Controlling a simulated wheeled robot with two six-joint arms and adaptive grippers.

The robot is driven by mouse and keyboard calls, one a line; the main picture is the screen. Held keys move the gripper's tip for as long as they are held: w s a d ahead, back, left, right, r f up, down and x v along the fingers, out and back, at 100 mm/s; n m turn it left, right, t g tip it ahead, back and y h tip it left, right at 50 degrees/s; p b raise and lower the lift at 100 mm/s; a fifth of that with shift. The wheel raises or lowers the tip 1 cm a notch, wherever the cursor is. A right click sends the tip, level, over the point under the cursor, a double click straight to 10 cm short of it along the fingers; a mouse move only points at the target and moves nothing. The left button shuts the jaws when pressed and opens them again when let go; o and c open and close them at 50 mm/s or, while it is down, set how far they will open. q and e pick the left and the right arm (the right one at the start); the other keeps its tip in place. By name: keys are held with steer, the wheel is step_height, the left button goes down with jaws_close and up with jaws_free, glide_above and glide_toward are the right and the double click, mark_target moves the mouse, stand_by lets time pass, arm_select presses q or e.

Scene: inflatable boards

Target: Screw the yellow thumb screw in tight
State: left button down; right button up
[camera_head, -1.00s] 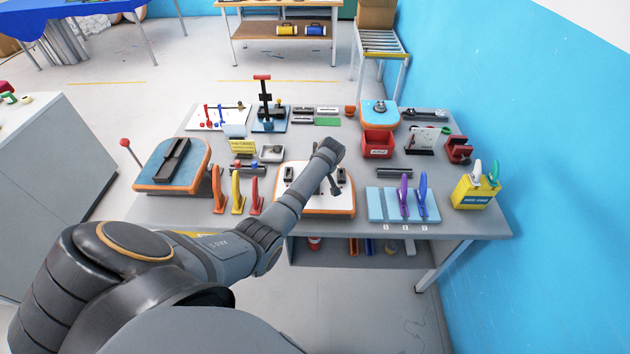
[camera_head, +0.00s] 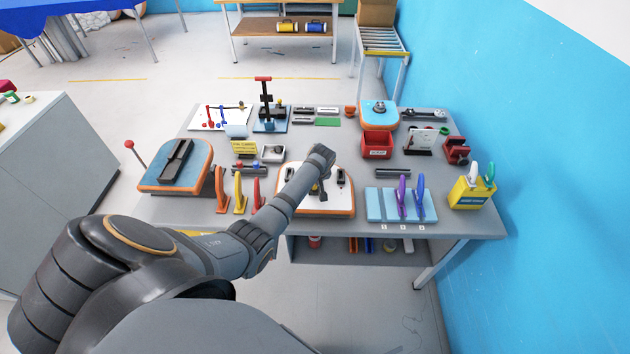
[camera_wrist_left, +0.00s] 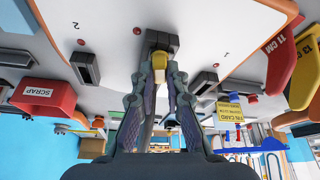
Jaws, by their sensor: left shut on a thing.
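The yellow thumb screw (camera_wrist_left: 159,64) sits between the fingertips of my left gripper (camera_wrist_left: 159,72) in the left wrist view, by a dark block on the white board (camera_wrist_left: 200,25). The fingers are shut on it from both sides. I cannot tell how deep the screw is. In the head view my left gripper (camera_head: 322,188) points down at the middle of the white, orange-edged board (camera_head: 310,206), and my wrist hides part of it. My right gripper is not in view.
Dark blocks (camera_head: 341,177) stand on the board beside the gripper. Orange, yellow and red upright handles (camera_head: 239,192) stand to its left. A blue board with purple and blue clamps (camera_head: 375,205) is to the right. A red scrap bin (camera_head: 377,147) stands behind.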

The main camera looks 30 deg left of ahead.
arm_select(q)
steer(key=shift+s+a+f, duration=0.1)
steer(key=shift+m, duration=0.6)
steer(key=c, duration=1.7)
jaws_free()
steer(key=o, duration=0.4)
steer(key=shift+s, duration=0.1)
steer(key=shift+r, duration=0.25)
steer(key=v, duration=1.1)
steer(key=shift+s+r, duration=0.3)
